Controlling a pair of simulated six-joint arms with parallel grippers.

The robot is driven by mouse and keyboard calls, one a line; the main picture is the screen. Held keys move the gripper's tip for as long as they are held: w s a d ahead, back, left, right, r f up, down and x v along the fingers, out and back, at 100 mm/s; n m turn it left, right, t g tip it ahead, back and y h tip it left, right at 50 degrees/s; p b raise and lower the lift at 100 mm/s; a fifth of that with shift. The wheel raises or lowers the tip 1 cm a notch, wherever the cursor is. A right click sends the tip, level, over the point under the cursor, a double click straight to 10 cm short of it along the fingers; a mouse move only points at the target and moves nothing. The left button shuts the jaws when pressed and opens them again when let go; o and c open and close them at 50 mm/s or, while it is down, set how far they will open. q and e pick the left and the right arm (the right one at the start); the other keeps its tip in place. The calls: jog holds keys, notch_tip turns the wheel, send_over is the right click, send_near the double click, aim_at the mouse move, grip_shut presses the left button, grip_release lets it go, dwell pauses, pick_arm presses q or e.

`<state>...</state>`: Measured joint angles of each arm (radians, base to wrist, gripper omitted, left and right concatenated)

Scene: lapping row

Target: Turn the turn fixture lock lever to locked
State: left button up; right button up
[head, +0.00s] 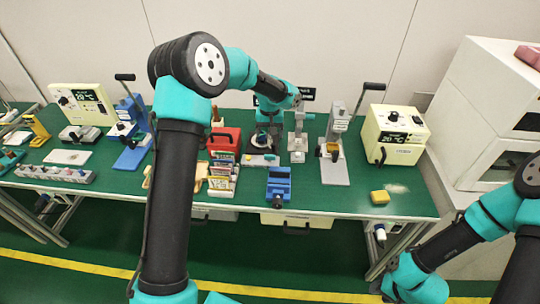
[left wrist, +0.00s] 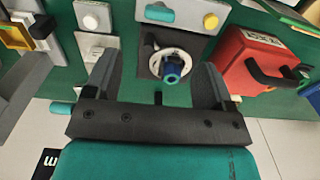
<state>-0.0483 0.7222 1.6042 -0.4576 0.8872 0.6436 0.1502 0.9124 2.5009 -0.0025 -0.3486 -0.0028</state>
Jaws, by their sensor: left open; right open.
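A turn fixture (left wrist: 150,62) with a dark square base, a white ring and a short blue upright part (left wrist: 172,68) shows in the left wrist view. The same fixture shows partly under my gripper in the head view (head: 262,142). A grey plate (left wrist: 186,17) beyond it carries a teal rounded bar (left wrist: 160,12) and a yellow button (left wrist: 210,20). I cannot tell which part is the lock lever, or its setting. My left gripper (left wrist: 156,78) is open and empty, its fingers on either side of the fixture.
A red box with a black handle (left wrist: 265,62) stands close to the right finger in the left wrist view. A grey lever press (head: 336,150) and a cream control box (head: 395,135) stand to the right on the bench.

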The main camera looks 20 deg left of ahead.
aim_at(270, 155)
pick_arm(q)
notch_tip(270, 155, down, 12)
jog(key=shift+f, duration=0.2)
jog(key=shift+c, duration=0.3)
jog(key=c, duration=0.9)
